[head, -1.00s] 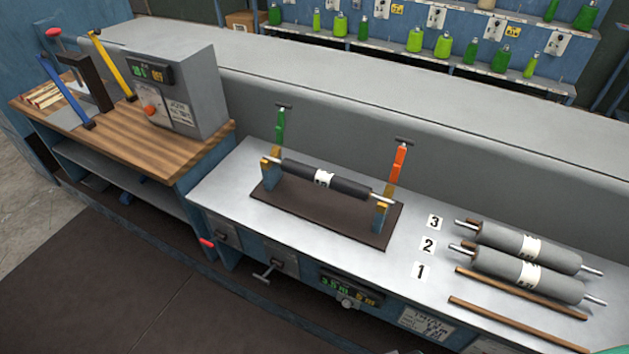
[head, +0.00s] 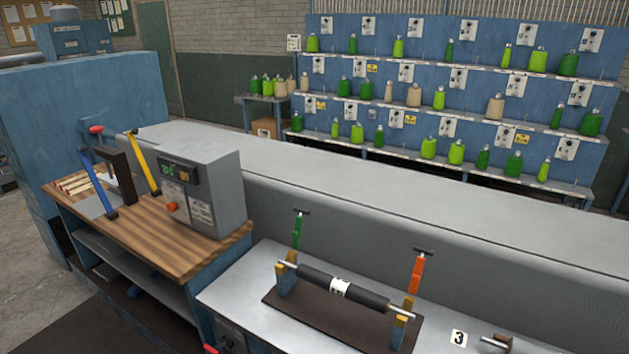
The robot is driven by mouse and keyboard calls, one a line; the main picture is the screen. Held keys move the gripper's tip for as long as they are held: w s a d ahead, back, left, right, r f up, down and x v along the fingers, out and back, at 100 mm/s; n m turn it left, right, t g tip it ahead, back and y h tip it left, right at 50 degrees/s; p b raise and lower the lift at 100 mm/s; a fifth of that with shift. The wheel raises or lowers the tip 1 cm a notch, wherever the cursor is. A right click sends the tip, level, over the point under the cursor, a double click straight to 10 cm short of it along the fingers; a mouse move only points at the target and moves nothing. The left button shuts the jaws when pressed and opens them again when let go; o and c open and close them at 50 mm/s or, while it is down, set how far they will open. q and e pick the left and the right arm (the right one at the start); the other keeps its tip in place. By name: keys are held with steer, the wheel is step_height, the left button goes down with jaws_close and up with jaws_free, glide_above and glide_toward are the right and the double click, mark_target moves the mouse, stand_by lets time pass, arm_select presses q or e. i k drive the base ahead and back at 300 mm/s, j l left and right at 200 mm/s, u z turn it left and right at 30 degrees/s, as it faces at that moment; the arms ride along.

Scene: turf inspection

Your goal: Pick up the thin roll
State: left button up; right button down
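A thin dark roll (head: 365,296) with a white label around its middle lies level across a stand, its metal shaft ends resting on two blue and yellow supports (head: 287,278). The stand has a dark brown base plate (head: 330,325) on the grey metal bench (head: 245,285). A green-handled clamp (head: 297,232) stands behind the roll's left end and an orange-handled one (head: 416,273) behind its right end. At the bottom right, only the shaft end of another roll (head: 495,342) shows beside a number 3 card (head: 459,338). Neither of my grippers is in view.
A grey control box (head: 205,195) stands on a wooden-topped bench (head: 150,240) at the left, with blue and yellow levers. A long grey ledge (head: 400,220) runs behind the roll. Shelves (head: 450,105) with green and beige bobbins stand at the back.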

mark_target(371, 300)
steer(key=z, duration=0.6)
steer(key=j+z, duration=0.35)
steer(key=k+j+z, duration=0.1)
steer(key=z, duration=0.25)
steer(key=k+j+z, duration=0.15)
steer(key=j+z, duration=0.15)
